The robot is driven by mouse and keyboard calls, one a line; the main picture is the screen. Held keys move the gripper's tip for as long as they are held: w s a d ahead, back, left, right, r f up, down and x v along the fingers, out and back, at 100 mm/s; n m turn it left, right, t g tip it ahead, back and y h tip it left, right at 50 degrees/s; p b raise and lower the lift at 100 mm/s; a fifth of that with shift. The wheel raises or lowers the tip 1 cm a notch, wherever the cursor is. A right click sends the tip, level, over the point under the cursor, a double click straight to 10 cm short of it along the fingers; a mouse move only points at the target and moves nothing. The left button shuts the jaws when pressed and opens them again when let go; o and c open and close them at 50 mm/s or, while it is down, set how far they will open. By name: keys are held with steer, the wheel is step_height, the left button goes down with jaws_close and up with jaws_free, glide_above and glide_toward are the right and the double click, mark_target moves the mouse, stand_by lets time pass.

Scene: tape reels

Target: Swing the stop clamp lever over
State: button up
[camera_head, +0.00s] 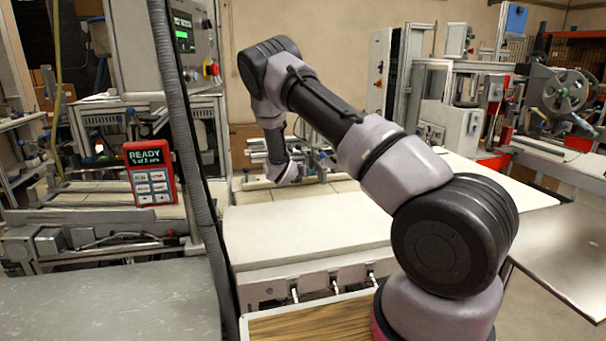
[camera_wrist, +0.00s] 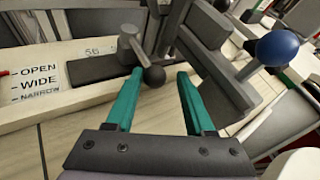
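A short grey lever with a dark ball knob (camera_wrist: 153,76) stands on a dark block beside a pale scale plate in the wrist view. A larger blue ball knob (camera_wrist: 277,47) on a metal arm is at the upper right. Neither is labelled as the stop clamp lever. My gripper (camera_wrist: 159,74) has two teal fingers spread apart, with the dark knob appearing between their tips. Whether they touch it I cannot tell. In the head view my gripper end (camera_head: 286,174) points down at the fixture behind the white bench, its fingers too small to make out.
The scale plate (camera_wrist: 40,82) reads OPEN, WIDE, NARROW. A grey bracket (camera_wrist: 215,55) stands close to the right finger. In the head view a red handset (camera_head: 150,172) reads READY. The white bench top (camera_head: 300,229) is clear.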

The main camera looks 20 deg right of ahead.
steer(key=shift+o, duration=1.1)
steer(key=shift+s+d, duration=0.15)
steer(key=shift+d, duration=0.7)
steer(key=shift+a, duration=0.1)
steer(key=v, duration=1.1)
steer(key=shift+a+f, duration=0.15)
steer(key=shift+a, duration=0.2)
